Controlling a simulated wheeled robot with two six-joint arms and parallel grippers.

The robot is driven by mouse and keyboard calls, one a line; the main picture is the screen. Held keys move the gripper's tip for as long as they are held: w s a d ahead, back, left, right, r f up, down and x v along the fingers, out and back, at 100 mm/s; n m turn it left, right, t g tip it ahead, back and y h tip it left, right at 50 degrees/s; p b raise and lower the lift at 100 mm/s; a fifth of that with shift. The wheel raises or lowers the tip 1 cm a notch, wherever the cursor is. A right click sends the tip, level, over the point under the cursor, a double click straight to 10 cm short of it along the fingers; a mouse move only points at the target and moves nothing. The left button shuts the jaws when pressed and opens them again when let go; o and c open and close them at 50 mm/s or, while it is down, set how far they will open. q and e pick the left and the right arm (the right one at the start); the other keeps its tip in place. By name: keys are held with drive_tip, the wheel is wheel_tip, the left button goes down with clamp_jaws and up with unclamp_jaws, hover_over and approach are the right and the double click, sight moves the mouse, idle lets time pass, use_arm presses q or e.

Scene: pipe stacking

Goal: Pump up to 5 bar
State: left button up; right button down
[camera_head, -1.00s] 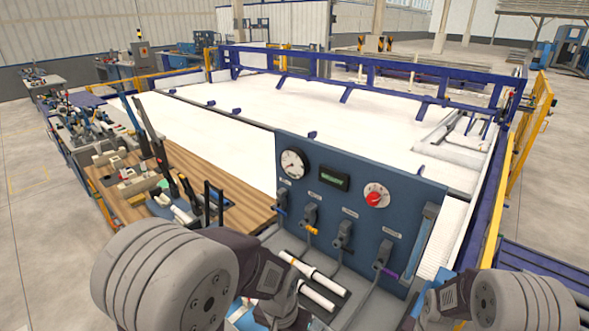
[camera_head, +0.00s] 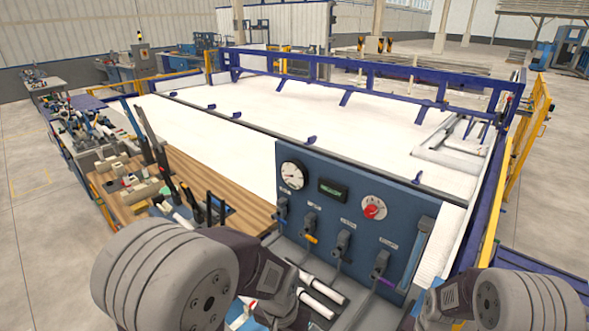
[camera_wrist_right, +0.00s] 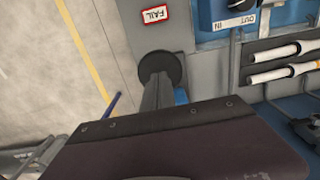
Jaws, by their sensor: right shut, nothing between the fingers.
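A blue panel (camera_head: 420,196) in the head view carries a round dial gauge (camera_head: 292,175), a small digital display (camera_head: 333,190) and a dial with a red knob (camera_head: 372,209). The gauge reading is too small to tell. Below are several grey fittings with hoses, one with an orange part (camera_head: 310,238). My left wrist is at the lower left, left of the panel; its gripper fingers do not show. In the right wrist view, my right gripper (camera_wrist_right: 162,93) is shut and empty. Its tip overlaps a round black disc (camera_wrist_right: 161,66); I cannot tell whether they touch.
White tubes (camera_head: 322,290) lie below the panel and also show in the right wrist view (camera_wrist_right: 284,73). A FAIL sign (camera_wrist_right: 153,14) sits near a blue block marked IN and OUT (camera_wrist_right: 232,6). A wooden bench (camera_head: 235,190) with clutter is left. A large white bed (camera_head: 270,110) lies behind.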

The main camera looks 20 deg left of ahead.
drive_tip(key=shift+w+f+b, duration=0.15)
drive_tip(key=shift+f+b, duration=1.65)
drive_tip(key=shift+f, duration=0.55)
drive_tip(key=shift+w+f+b, duration=0.15)
drive_tip(key=shift+f+b, duration=1.65)
drive_tip(key=shift+f, duration=0.5)
drive_tip(key=r+p, duration=0.2)
drive_tip(key=r, duration=0.1)
drive_tip(key=r+p, duration=0.6)
drive_tip(key=shift+s+r, duration=0.3)
drive_tip(key=shift+s, duration=0.1)
drive_tip(key=shift+f, duration=0.15)
drive_tip(key=shift+f, duration=0.1)
drive_tip(key=f+b, duration=0.2)
drive_tip(key=f, duration=0.1)
drive_tip(key=f+b, duration=0.5)
drive_tip(key=f, duration=0.1)
drive_tip(key=shift+w, duration=0.3)
drive_tip(key=r+p, duration=0.2)
drive_tip(key=r, duration=0.1)
drive_tip(key=r+p, duration=0.5)
drive_tip(key=r, duration=0.1)
drive_tip(key=shift+s+r+p, duration=0.3)
drive_tip(key=shift+s+p, duration=0.05)
drive_tip(key=shift+a+f, duration=0.1)
